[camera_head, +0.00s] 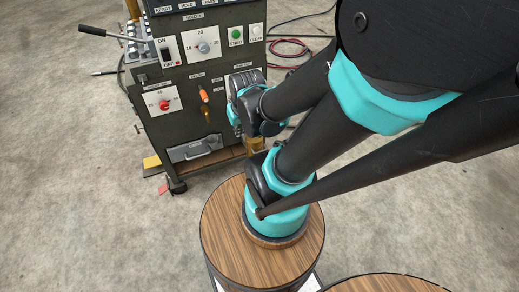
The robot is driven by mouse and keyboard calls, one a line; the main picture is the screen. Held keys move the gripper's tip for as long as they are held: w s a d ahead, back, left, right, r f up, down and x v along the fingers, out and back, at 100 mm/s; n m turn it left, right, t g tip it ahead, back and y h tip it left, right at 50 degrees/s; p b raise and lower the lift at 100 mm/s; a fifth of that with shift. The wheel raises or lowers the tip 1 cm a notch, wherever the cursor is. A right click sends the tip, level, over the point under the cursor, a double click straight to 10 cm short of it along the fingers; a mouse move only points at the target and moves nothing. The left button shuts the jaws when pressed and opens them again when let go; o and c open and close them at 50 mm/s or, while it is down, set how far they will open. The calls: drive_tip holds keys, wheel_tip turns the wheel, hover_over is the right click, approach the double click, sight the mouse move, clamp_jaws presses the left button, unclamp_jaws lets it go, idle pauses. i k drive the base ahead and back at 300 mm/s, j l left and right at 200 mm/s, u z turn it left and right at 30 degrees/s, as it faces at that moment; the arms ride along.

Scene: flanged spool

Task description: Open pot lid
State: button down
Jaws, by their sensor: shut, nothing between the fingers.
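No pot or lid can be made out in this view. My teal and black arm comes in from the upper right and covers much of the middle. One jointed part of it stands in front of the lower right of the machine's panel, and another teal part is over the round wooden top (232,245). I see no gripper fingers that I can pick out; they may be hidden behind the arm or outside the frame.
A dark control machine (150,125) with switches, dials and a long lever (98,34) stands at the upper left. Red and black cables (290,46) lie behind it. A second round wooden top (385,284) shows at the bottom edge. The concrete floor at left is clear.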

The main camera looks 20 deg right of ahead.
sight(256, 143)
drive_tip(key=j, duration=0.5)
drive_tip(key=i+j, duration=0.1)
drive_tip(key=j, duration=0.35)
drive_tip(key=j+z, duration=0.35)
drive_tip(key=j, duration=0.55)
drive_tip(key=k+j+z, duration=0.1)
drive_tip(key=j+z, duration=0.25)
drive_tip(key=j, duration=0.55)
drive_tip(key=z, duration=2.15)
